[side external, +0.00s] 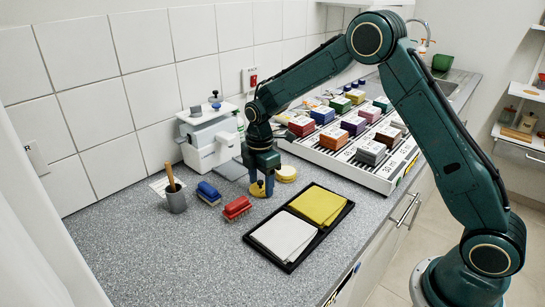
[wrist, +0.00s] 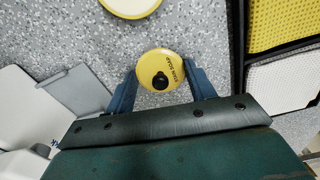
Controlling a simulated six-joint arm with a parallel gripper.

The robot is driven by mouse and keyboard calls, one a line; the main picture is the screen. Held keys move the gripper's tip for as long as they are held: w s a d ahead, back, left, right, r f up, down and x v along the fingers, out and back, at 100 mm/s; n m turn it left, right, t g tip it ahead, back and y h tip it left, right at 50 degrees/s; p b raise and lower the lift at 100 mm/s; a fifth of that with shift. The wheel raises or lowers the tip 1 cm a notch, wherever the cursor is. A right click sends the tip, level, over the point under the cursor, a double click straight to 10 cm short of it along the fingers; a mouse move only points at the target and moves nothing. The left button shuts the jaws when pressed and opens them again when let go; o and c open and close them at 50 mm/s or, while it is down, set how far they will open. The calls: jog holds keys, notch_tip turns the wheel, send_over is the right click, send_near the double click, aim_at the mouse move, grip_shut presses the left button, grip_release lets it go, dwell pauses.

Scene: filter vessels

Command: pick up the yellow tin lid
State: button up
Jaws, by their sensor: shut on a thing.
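The yellow tin lid (wrist: 160,65) is round with a black knob and dark lettering on its edge. My gripper (wrist: 161,68) is shut on it, one blue finger at each side of its rim. In the side view the lid (side external: 258,189) shows under my gripper (side external: 262,186), close to the counter; I cannot tell whether it touches the counter. A round, pale-topped yellow tin (side external: 286,173) stands just behind and right of it. Its edge also shows at the top of the wrist view (wrist: 130,6).
A black tray (side external: 291,264) with white and yellow cloths lies to the front right. Red (side external: 237,208) and blue (side external: 208,193) brushes and a grey cup (side external: 175,199) stand left. A white machine (side external: 208,143) and a rack of coloured boxes (side external: 340,163) are behind. The front-left counter is clear.

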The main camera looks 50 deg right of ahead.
jog(key=shift+r, duration=0.1)
notch_tip(320, 180, up, 20)
dwell(0.6)
dwell(0.5)
send_over(287, 170)
notch_tip(287, 170, down, 11)
dwell(0.4)
jog(key=shift+f, duration=3.1)
jog(key=shift+f, duration=0.2)
dwell(0.3)
